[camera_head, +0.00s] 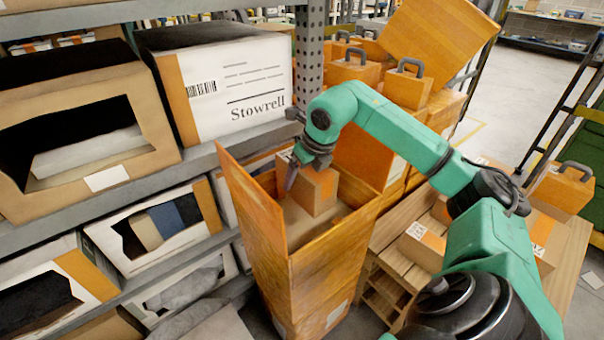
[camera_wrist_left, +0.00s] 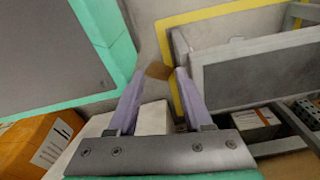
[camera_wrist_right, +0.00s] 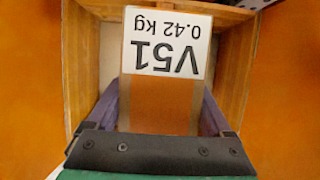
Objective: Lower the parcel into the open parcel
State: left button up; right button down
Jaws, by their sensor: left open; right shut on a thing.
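A small brown parcel (camera_head: 317,190) is inside the mouth of the tall open orange parcel (camera_head: 335,262), below the level of its raised flap. My right gripper (camera_head: 292,178) reaches down into the opening and is shut on the small parcel. In the right wrist view the small parcel (camera_wrist_right: 168,100) sits between the two fingers (camera_wrist_right: 165,105), its white label reading V51 and 0.42 kg, with the orange walls on both sides. Whether its underside touches anything is hidden. My left gripper (camera_wrist_left: 153,85) is open and empty in the left wrist view, away from the parcels.
A shelf rack with a Stowrell box (camera_head: 235,85) and an open brown box (camera_head: 85,125) stands on the left. Orange cases with handles (camera_head: 355,70) stand behind the open parcel. A wooden pallet table (camera_head: 400,255) with a labelled parcel (camera_head: 425,245) is at right.

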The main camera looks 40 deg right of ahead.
notch_tip(320, 180, down, 4)
jog(key=shift+r+b, duration=0.25)
jog(key=shift+b, duration=0.95)
notch_tip(320, 180, down, 4)
jog(key=b, duration=0.3)
jog(key=shift+f, duration=0.2)
pick_arm(q)
jog(key=w+d+r, duration=0.3)
jog(key=w+r, duration=0.4)
jog(key=r, duration=0.3)
jog(key=shift+w+r, duration=0.35)
jog(key=shift+w, duration=0.05)
pick_arm(e)
grip_release()
jog(key=shift+s+r, duration=0.1)
jog(key=shift+r, duration=0.1)
jog(key=p+v, duration=0.2)
jog(key=v, duration=1.2)
pick_arm(q)
jog(key=f, duration=0.1)
jog(key=s+f, duration=0.1)
jog(key=f, duration=0.1)
jog(key=a+f, duration=0.1)
jog(key=f, duration=0.1)
jog(key=shift+s+f, duration=0.1)
jog(key=shift+s, duration=0.25)
pick_arm(e)
jog(key=shift+s+r, duration=0.1)
